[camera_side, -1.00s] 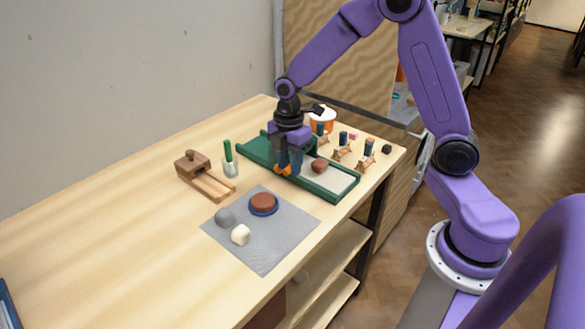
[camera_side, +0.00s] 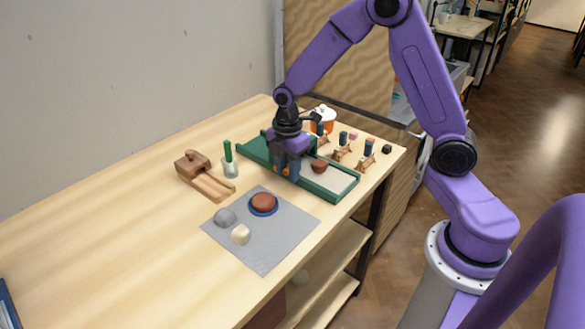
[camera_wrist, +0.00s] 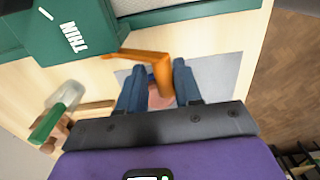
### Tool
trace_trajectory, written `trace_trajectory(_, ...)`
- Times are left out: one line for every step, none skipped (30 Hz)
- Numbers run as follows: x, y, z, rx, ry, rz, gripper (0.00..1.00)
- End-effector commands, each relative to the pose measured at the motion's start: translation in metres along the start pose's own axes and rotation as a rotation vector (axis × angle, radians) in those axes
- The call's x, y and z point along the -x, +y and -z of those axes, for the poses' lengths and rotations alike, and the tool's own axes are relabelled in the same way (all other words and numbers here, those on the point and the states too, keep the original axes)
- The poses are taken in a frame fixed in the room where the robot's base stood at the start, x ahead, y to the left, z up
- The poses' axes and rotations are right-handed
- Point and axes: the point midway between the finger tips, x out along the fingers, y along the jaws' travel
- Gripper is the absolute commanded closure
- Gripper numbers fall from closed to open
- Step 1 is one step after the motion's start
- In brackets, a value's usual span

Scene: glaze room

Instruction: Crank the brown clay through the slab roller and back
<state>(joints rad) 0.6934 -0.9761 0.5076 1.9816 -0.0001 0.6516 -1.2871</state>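The green slab roller (camera_side: 345,193) stands at the table's far right side, with a pale bed. The brown clay (camera_side: 319,166) is a rounded lump on that bed, right of my gripper. My gripper (camera_side: 288,174) is low at the roller's near side, pointing down.
A grey mat (camera_side: 265,258) holds a red-brown disc on a blue base (camera_side: 263,203), a grey lump (camera_side: 225,217) and a cream lump (camera_side: 240,235). A wooden tool (camera_side: 193,167) and a green-handled cup (camera_side: 229,165) stand left. Small stamps (camera_side: 342,148) stand behind the roller.

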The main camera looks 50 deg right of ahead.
Motion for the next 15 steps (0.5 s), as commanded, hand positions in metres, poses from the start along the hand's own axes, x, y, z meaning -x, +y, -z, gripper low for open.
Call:
trace_trajectory(0.002, 0.003, 0.0, 0.0, 0.0, -0.002, 0.66)
trace_trajectory(0.003, 0.004, 0.001, 0.001, 0.0, -0.001, 0.66)
trace_trajectory(0.004, 0.006, 0.001, 0.001, 0.0, -0.001, 0.66)
trace_trajectory(0.006, 0.008, 0.001, 0.001, 0.001, -0.002, 0.66)
trace_trajectory(0.007, 0.01, 0.001, 0.001, 0.001, -0.003, 0.66)
trace_trajectory(0.008, 0.012, 0.0, 0.0, 0.001, -0.003, 0.66)
trace_trajectory(0.009, 0.013, 0.0, 0.0, 0.001, -0.003, 0.66)
trace_trajectory(0.01, 0.015, 0.001, 0.0, 0.001, -0.003, 0.66)
trace_trajectory(0.012, 0.018, 0.001, 0.0, 0.001, -0.005, 0.66)
trace_trajectory(0.013, 0.019, 0.001, 0.0, 0.001, -0.006, 0.66)
trace_trajectory(0.014, 0.021, 0.001, 0.0, 0.001, -0.006, 0.66)
trace_trajectory(0.015, 0.022, 0.001, 0.0, 0.001, -0.006, 0.66)
trace_trajectory(0.015, 0.023, 0.001, 0.0, 0.001, -0.006, 0.66)
trace_trajectory(0.016, 0.024, 0.001, 0.0, 0.001, -0.007, 0.66)
trace_trajectory(0.017, 0.026, 0.001, 0.001, 0.002, -0.008, 0.66)
